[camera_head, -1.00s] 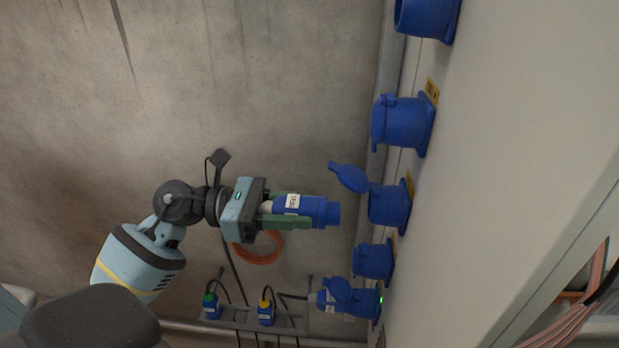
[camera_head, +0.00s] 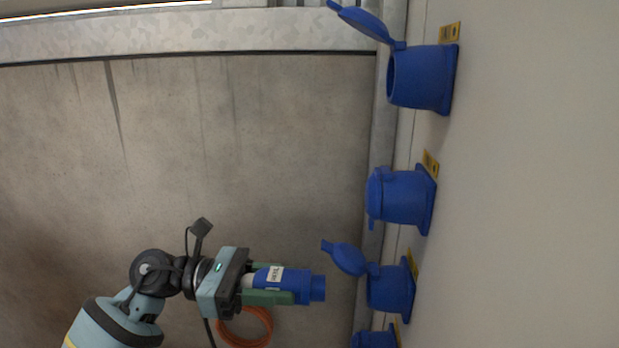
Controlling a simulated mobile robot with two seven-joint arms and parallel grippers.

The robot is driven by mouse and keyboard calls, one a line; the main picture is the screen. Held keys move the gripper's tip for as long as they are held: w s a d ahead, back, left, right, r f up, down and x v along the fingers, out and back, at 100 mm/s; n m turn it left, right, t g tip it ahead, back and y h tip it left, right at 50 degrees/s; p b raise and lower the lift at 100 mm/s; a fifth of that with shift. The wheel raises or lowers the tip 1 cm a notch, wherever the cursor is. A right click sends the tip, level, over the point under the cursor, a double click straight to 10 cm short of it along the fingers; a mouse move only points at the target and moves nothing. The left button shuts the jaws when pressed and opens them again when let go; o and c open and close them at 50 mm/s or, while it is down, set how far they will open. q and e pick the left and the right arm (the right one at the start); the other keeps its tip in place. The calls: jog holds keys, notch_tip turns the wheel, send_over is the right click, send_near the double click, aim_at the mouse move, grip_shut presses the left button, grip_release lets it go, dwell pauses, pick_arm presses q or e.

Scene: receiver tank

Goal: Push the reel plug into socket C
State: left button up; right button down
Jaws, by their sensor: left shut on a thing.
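My left gripper (camera_head: 289,284) is shut on a blue plug with a white label, the reel plug (camera_head: 310,288). The plug points right toward a blue socket with its lid swung open (camera_head: 390,288), with a clear gap between them. Above it on the panel are a blue socket with its lid shut (camera_head: 400,197) and a larger blue socket with its lid open (camera_head: 424,78). Yellow tags sit beside the sockets, but their letters are too small to read, so I cannot tell which one is socket C. My right gripper is not in view.
The pale panel (camera_head: 530,180) fills the right side. Another blue socket (camera_head: 375,338) is cut off at the bottom edge. An orange cable coil (camera_head: 245,328) shows below the gripper. Open space lies between the plug and the sockets.

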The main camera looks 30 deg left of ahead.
aim_at(316, 286)
pick_arm(q)
jog(key=shift+w+d+r, duration=0.1)
jog(key=shift+w+d, duration=0.1)
jog(key=shift+d, duration=0.3)
jog(key=shift+p+x, duration=0.6)
jog(key=shift+x, duration=1.6)
jog(key=shift+w, duration=0.15)
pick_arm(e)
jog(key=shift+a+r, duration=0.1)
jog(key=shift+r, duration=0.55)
pick_arm(q)
jog(key=shift+w+f, duration=0.2)
jog(key=shift+f, duration=0.1)
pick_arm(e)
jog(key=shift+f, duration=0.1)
pick_arm(q)
jog(key=shift+w+a+f+b, duration=0.25)
jog(key=shift+w+b, duration=0.05)
jog(key=shift+w, duration=0.1)
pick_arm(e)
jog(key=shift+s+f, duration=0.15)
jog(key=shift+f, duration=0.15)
pick_arm(q)
jog(key=shift+w, duration=0.1)
jog(key=shift+d+r, duration=0.1)
